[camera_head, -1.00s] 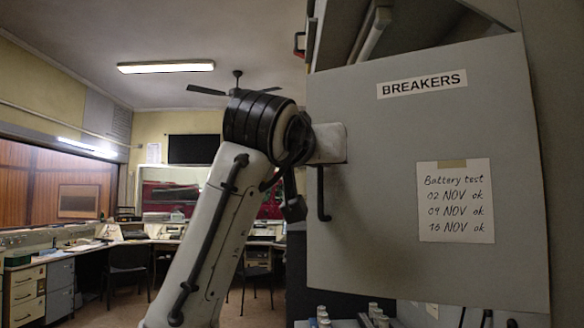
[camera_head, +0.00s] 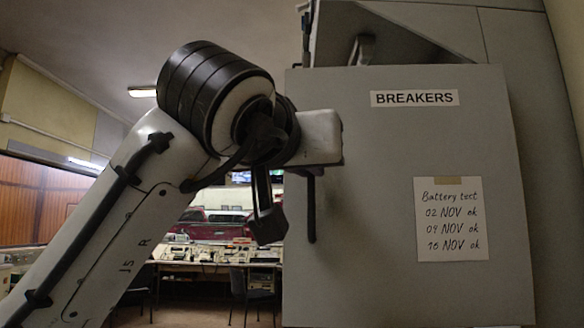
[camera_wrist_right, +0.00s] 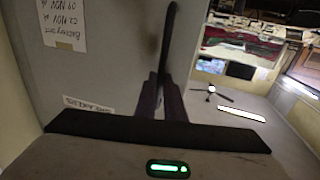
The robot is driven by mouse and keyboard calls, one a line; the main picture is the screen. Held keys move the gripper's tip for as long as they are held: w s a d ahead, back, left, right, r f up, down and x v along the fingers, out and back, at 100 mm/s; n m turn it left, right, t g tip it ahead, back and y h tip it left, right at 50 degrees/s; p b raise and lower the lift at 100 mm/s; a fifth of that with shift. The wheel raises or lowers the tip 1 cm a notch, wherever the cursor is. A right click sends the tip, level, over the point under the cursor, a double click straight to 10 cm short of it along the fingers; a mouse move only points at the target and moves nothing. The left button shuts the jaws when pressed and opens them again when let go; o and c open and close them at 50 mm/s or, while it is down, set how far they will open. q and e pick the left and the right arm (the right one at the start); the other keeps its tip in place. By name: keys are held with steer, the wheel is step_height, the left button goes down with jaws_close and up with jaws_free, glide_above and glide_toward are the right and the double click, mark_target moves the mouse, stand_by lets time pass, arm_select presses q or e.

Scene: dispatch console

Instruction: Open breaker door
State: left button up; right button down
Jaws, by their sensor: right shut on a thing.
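The grey breaker door (camera_head: 370,200) fills the right of the head view, with a BREAKERS label (camera_head: 414,98) near its top. A slim black vertical handle (camera_head: 311,215) is at its left edge. My right gripper (camera_head: 316,155) is at the handle's upper part. In the right wrist view, my right gripper's dark fingers (camera_wrist_right: 161,100) are shut around the black handle (camera_wrist_right: 170,40). The gripper body hides part of the handle in the head view. The door appears ajar, with a dark gap above its top edge. My left gripper is not in view.
A handwritten battery test note (camera_head: 450,220) is taped on the door. The grey cabinet (camera_head: 510,45) rises behind and right of the door. Desks with equipment (camera_head: 215,252) and a chair (camera_head: 250,295) stand far back. Open floor lies between.

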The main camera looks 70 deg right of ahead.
steer(key=shift+s, duration=0.45)
steer(key=c, duration=2.3)
jaws_free()
steer(key=o, duration=0.5)
steer(key=shift+s+d+m, duration=0.2)
steer(key=shift+s+m, duration=0.1)
steer(key=shift+c, duration=0.2)
steer(key=shift+w+a, duration=0.1)
steer(key=shift+w, duration=0.05)
steer(key=a+b, duration=0.1)
steer(key=a, duration=0.9)
steer(key=shift+w+a, duration=0.15)
